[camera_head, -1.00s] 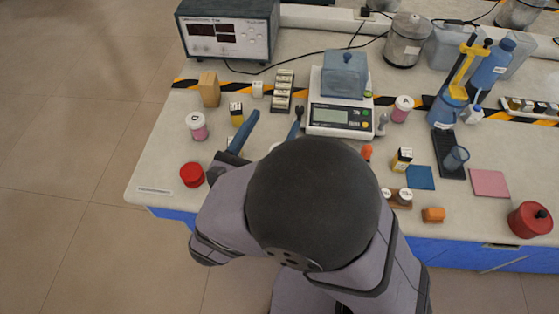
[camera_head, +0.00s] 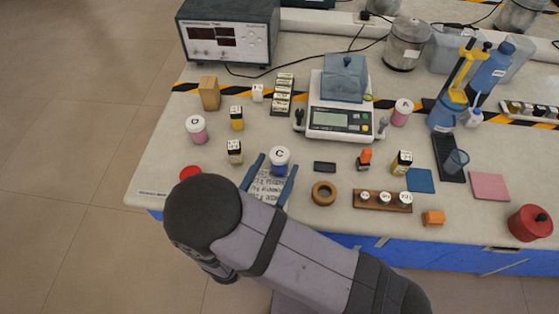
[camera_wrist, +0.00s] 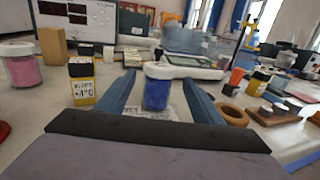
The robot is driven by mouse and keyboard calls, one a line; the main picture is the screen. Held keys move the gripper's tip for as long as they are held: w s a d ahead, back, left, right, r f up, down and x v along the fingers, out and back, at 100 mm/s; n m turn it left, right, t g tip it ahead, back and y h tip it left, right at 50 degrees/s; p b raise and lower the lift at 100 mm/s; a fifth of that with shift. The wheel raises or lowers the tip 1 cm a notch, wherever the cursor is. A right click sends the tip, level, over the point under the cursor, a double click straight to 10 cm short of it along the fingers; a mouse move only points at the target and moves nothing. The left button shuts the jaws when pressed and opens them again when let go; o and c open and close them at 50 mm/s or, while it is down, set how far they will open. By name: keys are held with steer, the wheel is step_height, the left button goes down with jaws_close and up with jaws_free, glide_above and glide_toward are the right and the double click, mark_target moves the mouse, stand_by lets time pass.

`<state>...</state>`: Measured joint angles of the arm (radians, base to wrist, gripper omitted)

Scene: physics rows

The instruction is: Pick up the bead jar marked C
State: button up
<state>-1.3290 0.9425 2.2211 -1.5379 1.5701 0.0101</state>
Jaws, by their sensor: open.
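The bead jar marked C (camera_head: 279,161) stands upright on the bench, with a white lid and blue beads. It also shows in the wrist view (camera_wrist: 157,90), between the two blue fingers. My gripper (camera_head: 270,171) is open, its fingers on either side of the jar near its base. I cannot tell whether either finger touches it. A printed paper (camera_head: 268,186) lies between the fingers, in front of the jar. Two similar jars with pink beads stand apart: one at the left (camera_head: 196,128), and one marked A (camera_head: 402,112) right of the scale.
A yellow-and-black bottle (camera_head: 235,152) stands close left of the jar. A dark flat block (camera_head: 325,167) and a tan ring (camera_head: 324,193) lie to its right. The scale (camera_head: 340,119) stands behind. A red lid (camera_head: 190,174) is partly hidden by my arm.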

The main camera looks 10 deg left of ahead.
mark_target(283, 151)
steer(key=shift+p+x, duration=1.05)
steer(key=shift+x, duration=1.9)
steer(key=shift+w+d, duration=0.1)
steer(key=shift+w, duration=0.6)
steer(key=c, duration=1.2)
